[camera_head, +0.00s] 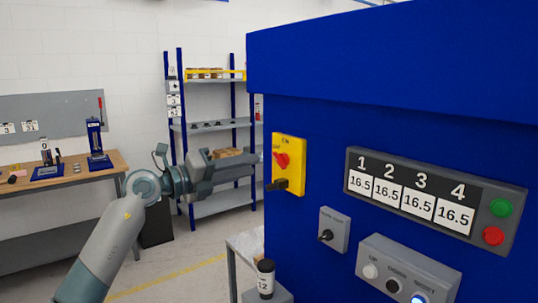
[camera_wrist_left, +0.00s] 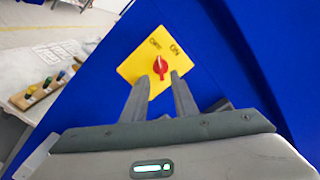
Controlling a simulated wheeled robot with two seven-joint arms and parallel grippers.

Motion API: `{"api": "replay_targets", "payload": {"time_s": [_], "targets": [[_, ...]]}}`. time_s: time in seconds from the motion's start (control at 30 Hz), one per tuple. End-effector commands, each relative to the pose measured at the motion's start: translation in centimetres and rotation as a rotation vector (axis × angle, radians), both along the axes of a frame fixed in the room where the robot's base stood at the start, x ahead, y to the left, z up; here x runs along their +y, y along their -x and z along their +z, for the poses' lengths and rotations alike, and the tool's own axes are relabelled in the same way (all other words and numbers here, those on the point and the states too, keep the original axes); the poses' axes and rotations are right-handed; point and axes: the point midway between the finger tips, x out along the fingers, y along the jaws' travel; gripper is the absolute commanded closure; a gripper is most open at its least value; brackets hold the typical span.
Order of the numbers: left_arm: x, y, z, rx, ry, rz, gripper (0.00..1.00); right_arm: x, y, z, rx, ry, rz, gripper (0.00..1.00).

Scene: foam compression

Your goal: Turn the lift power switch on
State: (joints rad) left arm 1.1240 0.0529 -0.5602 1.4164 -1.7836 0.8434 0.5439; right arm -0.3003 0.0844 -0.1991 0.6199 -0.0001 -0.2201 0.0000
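The lift power switch is a yellow plate (camera_head: 296,176) with a red knob (camera_head: 281,160), mounted on the left part of the blue machine's front. ON is printed at its top and OFF to the left. In the left wrist view, the yellow plate (camera_wrist_left: 133,69) and red knob (camera_wrist_left: 160,67) lie straight ahead of the fingers. My left gripper (camera_wrist_left: 159,76) is open, its fingertips either side of the knob; I cannot tell whether they touch it. In the head view my left gripper (camera_head: 270,171) reaches the plate from the left. My right gripper is not in view.
The blue machine (camera_head: 400,75) fills the right side. It carries a number display (camera_head: 411,196), a small grey switch box (camera_head: 333,229) and a button box (camera_head: 408,267). Shelves (camera_head: 208,126) and a workbench (camera_head: 70,184) stand behind.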

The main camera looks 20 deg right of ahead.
Motion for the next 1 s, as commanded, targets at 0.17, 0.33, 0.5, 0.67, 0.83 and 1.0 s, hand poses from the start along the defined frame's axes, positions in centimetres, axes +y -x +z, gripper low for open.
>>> {"api": "replay_targets", "payload": {"time_s": [0.17,0.33,0.5,0.67,0.83,1.0], "targets": [[-3.1,-1.0,0.4,0.003,0.001,-0.002,0.74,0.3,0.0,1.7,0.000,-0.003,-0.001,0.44],[-5.3,-1.9,0.3,0.002,0.000,-0.002,0.74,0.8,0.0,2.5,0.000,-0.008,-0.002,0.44],[-6.6,-2.4,0.1,0.000,-0.001,-0.001,0.74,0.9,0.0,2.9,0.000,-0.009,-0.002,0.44],[-6.9,-2.5,0.0,0.000,-0.001,0.001,0.74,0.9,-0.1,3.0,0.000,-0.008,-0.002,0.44],[-6.9,-2.5,0.0,0.000,0.000,0.000,0.74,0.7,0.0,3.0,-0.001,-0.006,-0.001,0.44],[-6.9,-2.5,0.0,0.000,-0.001,0.001,1.00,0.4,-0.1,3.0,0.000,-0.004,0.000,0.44]]}}
